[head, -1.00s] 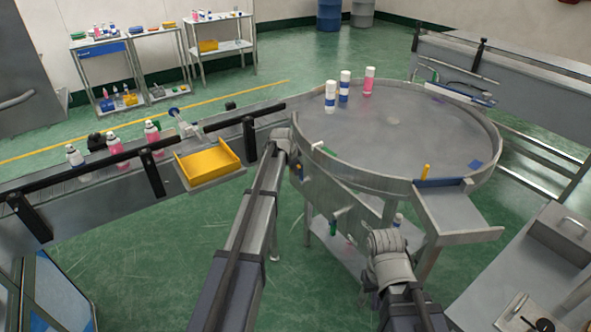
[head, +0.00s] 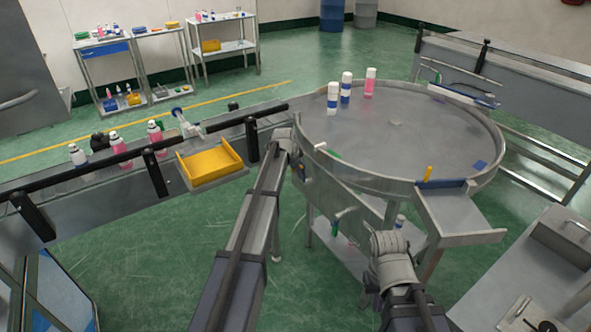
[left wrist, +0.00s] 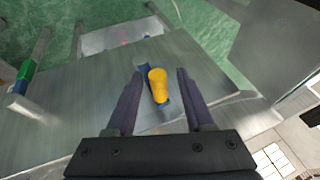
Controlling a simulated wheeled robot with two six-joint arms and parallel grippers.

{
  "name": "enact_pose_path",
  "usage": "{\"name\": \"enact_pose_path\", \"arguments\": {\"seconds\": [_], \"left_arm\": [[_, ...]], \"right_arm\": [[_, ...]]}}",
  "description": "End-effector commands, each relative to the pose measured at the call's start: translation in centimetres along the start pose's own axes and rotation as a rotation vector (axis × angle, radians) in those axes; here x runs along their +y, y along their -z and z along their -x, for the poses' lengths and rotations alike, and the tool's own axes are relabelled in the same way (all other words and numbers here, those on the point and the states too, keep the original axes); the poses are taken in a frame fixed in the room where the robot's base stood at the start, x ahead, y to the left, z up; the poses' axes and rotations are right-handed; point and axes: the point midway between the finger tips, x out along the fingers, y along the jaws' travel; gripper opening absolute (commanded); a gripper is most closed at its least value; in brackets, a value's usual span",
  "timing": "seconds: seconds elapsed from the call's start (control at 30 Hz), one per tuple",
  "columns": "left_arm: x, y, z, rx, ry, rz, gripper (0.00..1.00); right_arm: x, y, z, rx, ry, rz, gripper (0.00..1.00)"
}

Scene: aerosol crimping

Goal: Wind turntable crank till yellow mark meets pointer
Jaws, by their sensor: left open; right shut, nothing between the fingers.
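The round grey turntable (head: 400,150) stands at the right. A small yellow upright peg (head: 428,173) stands at its front rim beside a blue bar; I cannot tell whether it is the mark or the pointer. In the left wrist view a yellow knob (left wrist: 158,84) on a blue arm (left wrist: 149,116) sits on a grey panel. My left gripper (left wrist: 155,80) is open with its fingers either side of the knob, apart from it. In the head view its fingers are hidden below the left rim. My right gripper (head: 370,290) is low in front of the turntable, shut and empty.
Several bottles (head: 346,88) stand on the turntable's far left. A conveyor with a black rail (head: 90,165) and a yellow tray (head: 212,162) lies left. A grey bench (head: 520,270) is at the lower right.

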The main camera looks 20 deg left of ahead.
Motion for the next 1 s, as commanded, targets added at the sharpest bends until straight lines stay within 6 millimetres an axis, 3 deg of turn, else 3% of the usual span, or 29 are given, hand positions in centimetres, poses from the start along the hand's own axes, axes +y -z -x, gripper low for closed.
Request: {"name": "enact_pose_path", "arguments": {"seconds": [0.33,0.8,1.0], "left_arm": [[0.0,0.1,1.0,0.000,-0.001,0.000,0.53],[-0.1,0.1,7.2,0.000,0.000,0.000,0.53],[0.0,0.0,7.9,0.000,0.000,0.000,0.53]], "right_arm": [[0.1,-0.1,0.9,0.000,0.000,0.000,0.00],[0.6,-0.4,6.3,0.000,0.000,0.000,0.00],[0.7,-0.4,6.9,0.000,0.000,0.000,0.00]]}}
